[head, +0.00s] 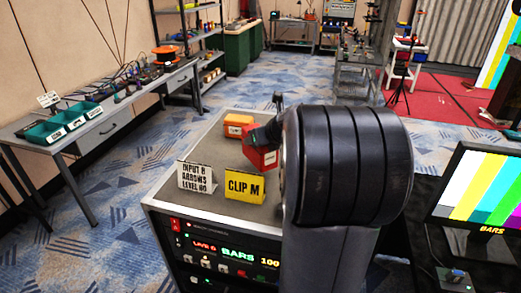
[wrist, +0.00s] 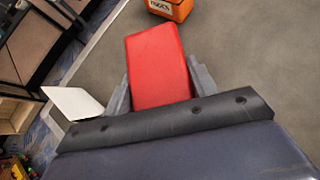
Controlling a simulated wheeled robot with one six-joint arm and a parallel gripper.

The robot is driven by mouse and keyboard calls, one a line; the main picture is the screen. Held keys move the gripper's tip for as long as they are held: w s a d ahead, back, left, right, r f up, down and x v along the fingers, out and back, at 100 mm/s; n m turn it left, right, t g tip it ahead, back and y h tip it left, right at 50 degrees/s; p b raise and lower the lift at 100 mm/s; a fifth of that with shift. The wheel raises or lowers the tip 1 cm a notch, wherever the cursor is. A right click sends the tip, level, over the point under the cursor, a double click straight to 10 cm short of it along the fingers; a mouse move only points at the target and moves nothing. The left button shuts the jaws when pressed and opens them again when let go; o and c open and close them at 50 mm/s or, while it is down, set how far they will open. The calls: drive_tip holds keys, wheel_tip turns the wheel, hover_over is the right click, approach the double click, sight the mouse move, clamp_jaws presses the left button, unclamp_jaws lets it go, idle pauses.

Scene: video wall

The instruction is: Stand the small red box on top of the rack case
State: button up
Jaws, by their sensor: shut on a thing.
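The small red box (head: 262,158) is at my gripper over the top of the rack case (head: 215,150). In the wrist view the red box (wrist: 158,68) sits between the two fingers of my gripper (wrist: 160,88), which is shut on it. The box looks tilted in the head view. I cannot tell whether its lower end touches the case top. My arm hides part of the gripper and the right side of the case top in the head view.
An orange box (head: 238,125) stands on the case top behind the red box; it also shows in the wrist view (wrist: 170,8). A white sign card (head: 197,177) and a yellow CLIP M card (head: 244,186) stand near the front edge. A colour-bar monitor (head: 480,195) is at right.

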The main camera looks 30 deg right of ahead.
drive_tip(key=shift+f+b, duration=0.35)
drive_tip(key=shift+f, duration=1.4)
drive_tip(key=shift+f, duration=0.2)
drive_tip(key=o, duration=1.3)
